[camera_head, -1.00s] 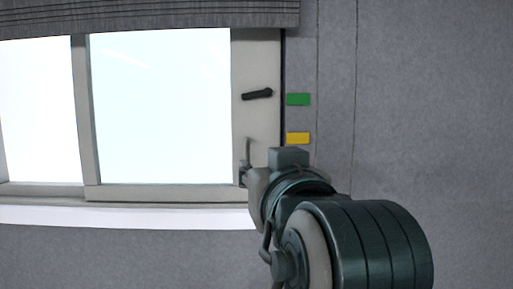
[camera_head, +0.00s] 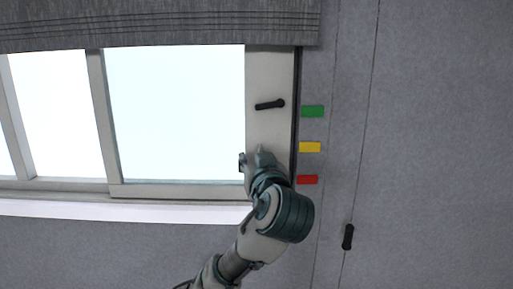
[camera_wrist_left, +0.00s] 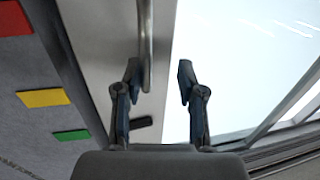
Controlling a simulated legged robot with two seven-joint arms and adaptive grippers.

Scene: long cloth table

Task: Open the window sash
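The window sash (camera_head: 268,75) is a pale frame around a bright pane, with a black lever handle (camera_head: 270,104) on its right stile. The lever also shows in the left wrist view (camera_wrist_left: 141,122). A slim metal pull bar (camera_wrist_left: 147,45) on the stile shows in the left wrist view; my arm hides it in the head view. My left gripper (camera_wrist_left: 158,72) is open, its fingers apart, with the bar close beside the left-hand finger, between the two fingers in the picture. I cannot tell whether they touch. In the head view this gripper (camera_head: 246,162) is partly hidden at the lower stile. My right gripper is not in view.
Green (camera_head: 312,111), yellow (camera_head: 309,147) and red (camera_head: 307,180) labels line the grey wall right of the frame. A small black handle (camera_head: 348,237) is lower right. A grey blind (camera_head: 150,28) hangs above, and a white sill (camera_head: 120,209) runs below.

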